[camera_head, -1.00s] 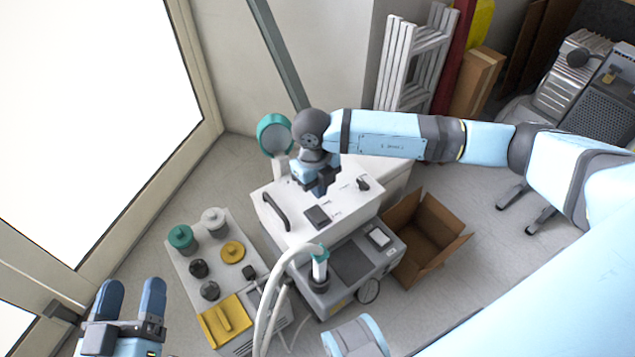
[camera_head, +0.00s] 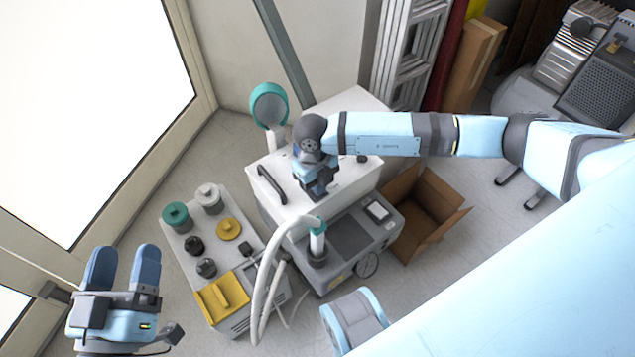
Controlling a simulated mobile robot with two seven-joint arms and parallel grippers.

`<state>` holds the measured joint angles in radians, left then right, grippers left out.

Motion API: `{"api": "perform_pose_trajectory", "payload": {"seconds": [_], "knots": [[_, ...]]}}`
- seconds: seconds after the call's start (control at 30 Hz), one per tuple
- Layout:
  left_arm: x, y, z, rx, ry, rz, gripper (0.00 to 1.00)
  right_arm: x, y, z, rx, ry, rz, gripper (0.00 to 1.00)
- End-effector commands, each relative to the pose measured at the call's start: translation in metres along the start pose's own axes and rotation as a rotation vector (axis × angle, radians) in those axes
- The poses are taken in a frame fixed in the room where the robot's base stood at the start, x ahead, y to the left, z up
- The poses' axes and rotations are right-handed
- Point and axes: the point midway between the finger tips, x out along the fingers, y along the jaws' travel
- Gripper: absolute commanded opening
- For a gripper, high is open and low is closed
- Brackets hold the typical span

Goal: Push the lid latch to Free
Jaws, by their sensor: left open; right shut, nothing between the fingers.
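The white compressor housing with its lid (camera_head: 283,211) stands in the middle of the head view. A dark handle (camera_head: 272,185) lies along the left of the lid. A dark knob (camera_head: 362,159) shows at the lid's right, partly behind my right arm. My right gripper (camera_head: 320,196) is shut and empty, pointing down over the lid's front part. It covers the small dark panel there, which may be the latch; I cannot tell whether it touches. My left gripper (camera_head: 122,268) is open and empty at the lower left, away from the housing.
A grey wheeled unit (camera_head: 350,238) with a white hose (camera_head: 268,285) stands in front of the housing. A tray of knobs and jars (camera_head: 180,250) is to the left. An open cardboard box (camera_head: 425,210) is to the right. A teal round mirror-like piece (camera_head: 269,104) stands behind.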

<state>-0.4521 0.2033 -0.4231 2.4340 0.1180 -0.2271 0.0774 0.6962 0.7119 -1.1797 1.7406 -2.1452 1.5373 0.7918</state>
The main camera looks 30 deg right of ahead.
Motion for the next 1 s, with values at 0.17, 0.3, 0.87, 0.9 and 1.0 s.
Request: {"api": "perform_pose_trajectory", "payload": {"seconds": [0.17,0.3,0.87,0.9,1.0], "knots": [[0.000,0.003,-0.021,0.008,0.053,-0.009,0.63,0.008,0.000,-0.007,-0.001,0.007,-0.001,0.00],[0.000,0.001,-0.015,0.008,0.050,-0.009,0.63,0.016,0.000,-0.007,-0.002,0.010,-0.002,0.00],[0.000,0.001,-0.014,0.008,0.048,-0.008,0.63,0.010,0.000,0.007,0.000,0.008,-0.002,0.00],[0.000,0.001,-0.014,0.007,0.048,-0.008,0.63,0.009,0.000,0.008,0.000,0.007,-0.002,0.00],[0.000,0.001,-0.014,0.007,0.047,-0.008,0.63,0.009,0.000,0.008,0.001,0.006,-0.002,0.00]]}}
